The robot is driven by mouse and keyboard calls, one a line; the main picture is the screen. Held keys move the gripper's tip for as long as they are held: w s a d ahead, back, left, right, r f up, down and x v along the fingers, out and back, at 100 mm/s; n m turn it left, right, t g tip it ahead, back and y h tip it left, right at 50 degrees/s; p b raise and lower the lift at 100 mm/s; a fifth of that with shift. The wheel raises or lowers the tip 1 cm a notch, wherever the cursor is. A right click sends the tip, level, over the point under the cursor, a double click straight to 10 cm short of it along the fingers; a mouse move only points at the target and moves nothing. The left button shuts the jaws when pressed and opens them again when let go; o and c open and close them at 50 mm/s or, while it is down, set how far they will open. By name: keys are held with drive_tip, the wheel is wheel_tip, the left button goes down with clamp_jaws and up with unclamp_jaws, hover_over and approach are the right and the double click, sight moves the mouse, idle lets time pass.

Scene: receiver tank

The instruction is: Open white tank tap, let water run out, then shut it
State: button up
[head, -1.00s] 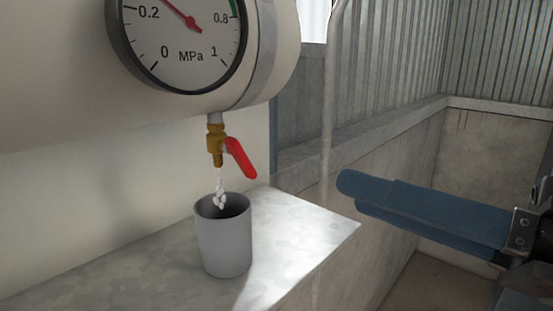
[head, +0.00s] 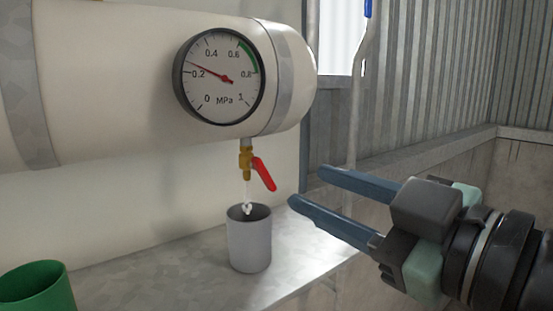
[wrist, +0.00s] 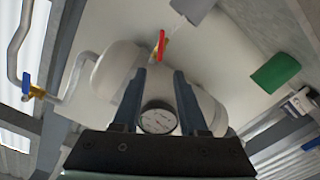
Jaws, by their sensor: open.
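The white tank (head: 110,90) lies across the head view with a round pressure gauge (head: 220,77) on its end, its needle a little above 0.2 MPa. Below it hangs a brass tap (head: 245,160) with a red lever (head: 264,174) slanting down to the right. Whitish water (head: 247,197) runs from the spout into a grey cup (head: 249,243) on the ledge. My gripper (head: 304,187) is open and empty, to the right of the lever and apart from it. In the wrist view the red lever (wrist: 161,45) shows beyond the two fingers.
A green container (head: 38,288) stands at the lower left of the ledge (head: 180,262). A pipe with a blue-handled valve (wrist: 37,92) shows in the wrist view. Corrugated metal wall (head: 440,80) stands behind. The space between my fingers and the lever looks clear.

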sight(262, 167)
drive_tip(key=p+x, duration=0.4)
drive_tip(key=x, duration=0.5)
clamp_jaws()
